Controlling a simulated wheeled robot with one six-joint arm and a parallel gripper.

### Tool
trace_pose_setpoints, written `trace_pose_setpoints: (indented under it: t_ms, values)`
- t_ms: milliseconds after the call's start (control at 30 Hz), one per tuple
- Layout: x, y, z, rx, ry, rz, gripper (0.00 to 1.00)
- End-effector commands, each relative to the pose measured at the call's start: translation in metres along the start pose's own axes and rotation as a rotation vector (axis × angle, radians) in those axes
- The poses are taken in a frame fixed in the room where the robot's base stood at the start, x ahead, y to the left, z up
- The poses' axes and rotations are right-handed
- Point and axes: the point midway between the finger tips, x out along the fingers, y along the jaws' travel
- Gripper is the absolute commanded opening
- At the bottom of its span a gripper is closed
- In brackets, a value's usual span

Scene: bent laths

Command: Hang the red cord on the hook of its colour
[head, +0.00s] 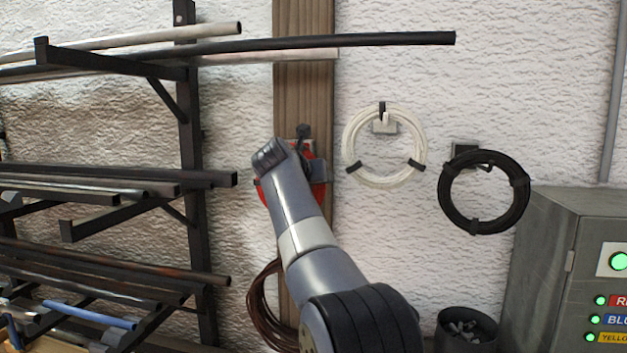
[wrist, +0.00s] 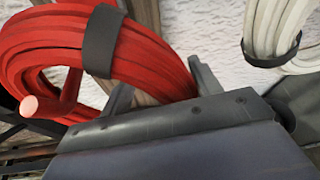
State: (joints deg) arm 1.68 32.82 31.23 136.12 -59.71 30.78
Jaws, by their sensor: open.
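The red cord (wrist: 150,62) is a thick coil with black bands, large in the wrist view. In the head view the red cord (head: 320,190) shows in front of the wooden post, mostly hidden by my arm. A red peg with a pale pink round end (wrist: 30,106), seemingly the red hook, shows inside the coil's loop. I cannot tell whether the coil's weight rests on it. My gripper (wrist: 163,88) is open, with one finger on each side of the coil's lower right part. Whether the fingers touch the cord is unclear.
A white coil (head: 350,165) hangs on a white hook to the right, close to my gripper. A black coil (head: 448,212) hangs further right. A brown coil (head: 262,310) is below. A lath rack (head: 190,110) stands left, a dark bin (head: 467,318) and grey cabinet (head: 540,250) lower right.

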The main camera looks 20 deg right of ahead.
Motion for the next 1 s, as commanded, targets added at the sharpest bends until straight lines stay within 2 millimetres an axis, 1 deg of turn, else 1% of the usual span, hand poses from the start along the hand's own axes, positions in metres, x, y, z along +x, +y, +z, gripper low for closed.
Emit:
trace_pose_setpoints:
  t_ms: [67,167,267,500,600,700,800,1000]
  values:
    - [-0.002,0.001,-0.001,0.0,0.0,0.001,0.6]
    - [-0.011,0.001,-0.001,0.0,-0.003,0.003,0.6]
    - [-0.028,0.001,-0.001,0.002,-0.004,0.003,0.6]
    - [-0.078,0.001,0.0,0.001,-0.006,0.004,0.6]
    - [-0.093,0.001,0.0,0.002,-0.005,0.004,0.6]
    - [-0.103,0.0,0.0,0.001,-0.003,0.001,0.6]
    - [-0.108,0.0,0.0,0.001,-0.003,0.001,0.6]
    - [-0.109,-0.001,0.001,0.002,-0.003,0.0,0.6]
